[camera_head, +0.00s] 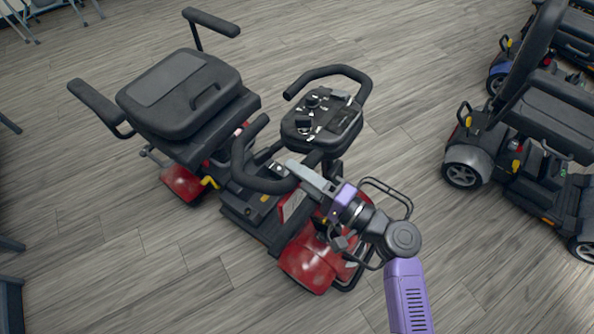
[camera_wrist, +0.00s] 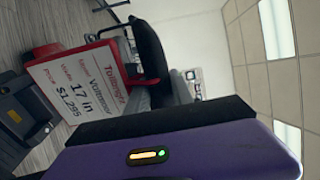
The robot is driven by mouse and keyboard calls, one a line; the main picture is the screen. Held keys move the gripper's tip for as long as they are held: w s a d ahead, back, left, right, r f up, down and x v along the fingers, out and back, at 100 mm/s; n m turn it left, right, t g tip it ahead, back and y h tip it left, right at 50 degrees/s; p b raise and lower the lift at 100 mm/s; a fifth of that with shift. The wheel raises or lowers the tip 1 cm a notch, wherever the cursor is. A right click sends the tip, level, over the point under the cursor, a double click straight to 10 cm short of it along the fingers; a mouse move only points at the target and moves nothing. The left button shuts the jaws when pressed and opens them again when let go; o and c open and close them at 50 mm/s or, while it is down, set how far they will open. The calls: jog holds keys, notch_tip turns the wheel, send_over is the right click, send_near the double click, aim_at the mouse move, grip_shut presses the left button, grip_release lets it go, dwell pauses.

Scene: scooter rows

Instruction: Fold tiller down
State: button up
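The red and black scooter (camera_head: 310,258) stands in the middle of the head view. Its tiller is raised, with a black control panel (camera_head: 322,122) and looped handlebars (camera_head: 335,70) on top. My gripper (camera_head: 298,170) reaches in from the lower right, its grey fingers by the near handlebar loop (camera_head: 262,184). I cannot tell whether they touch it, or how far apart they are. In the wrist view, a black curved part (camera_wrist: 147,50) stands beyond the grey fingers, beside a red-framed price sign (camera_wrist: 82,88). My wrist housing hides the lower part of that view.
The scooter's black seat (camera_head: 180,90) with two armrests is left of the tiller. Other dark scooters (camera_head: 530,130) stand at the right. Metal chair legs (camera_head: 20,22) show at the top left. Grey plank floor (camera_head: 120,250) is clear at the lower left.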

grip_shut()
dwell(1.0)
jog(key=shift+w+a, duration=0.3)
jog(key=shift+a, duration=0.15)
jog(key=w+a+f+g+h+b, duration=0.1)
jog(key=w+a+f, duration=0.3)
jog(key=a, duration=0.4)
jog(key=w+a+f+g+h+b, duration=0.1)
jog(key=w+a+f+h+b, duration=0.1)
jog(key=a, duration=0.5)
jog(key=w+a+f+h+b, duration=0.1)
jog(key=w+a+f+b, duration=0.2)
jog(key=w+a+f, duration=0.3)
jog(key=shift+w+a+f+g, duration=0.3)
jog(key=shift+w+a+g, duration=0.1)
jog(key=shift+w+a, duration=0.9)
